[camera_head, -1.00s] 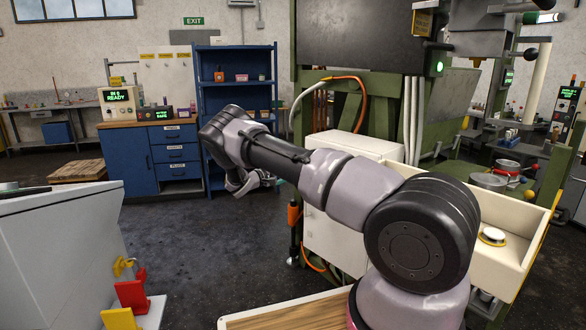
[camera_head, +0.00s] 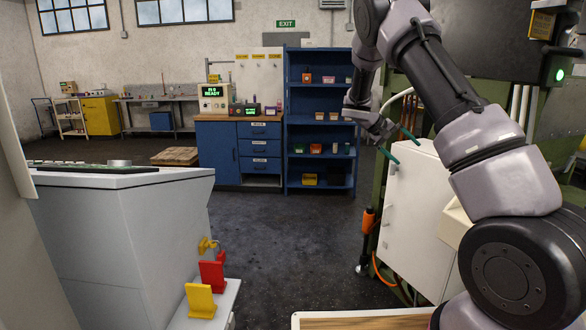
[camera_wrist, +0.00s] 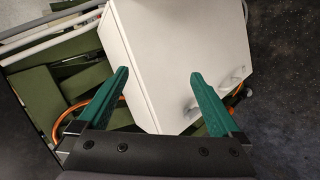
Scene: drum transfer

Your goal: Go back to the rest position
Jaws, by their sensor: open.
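My gripper (camera_head: 398,147) shows in the head view in front of the green machine's left side, at the end of my raised, folded arm. Its two green fingers stand apart with nothing between them. In the wrist view my gripper (camera_wrist: 160,82) is also open and empty. The white cabinet (camera_wrist: 165,50) on the machine lies beyond the fingertips there. In the head view this white cabinet (camera_head: 412,215) is just below and right of the gripper; I cannot tell the exact gap.
A grey console (camera_head: 130,235) stands at the left, with red and yellow brackets (camera_head: 212,275) at its corner. A blue shelf (camera_head: 320,110) and blue drawer cabinet (camera_head: 238,150) stand at the back. A wood-topped tray (camera_head: 360,320) is at the bottom. The floor between is clear.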

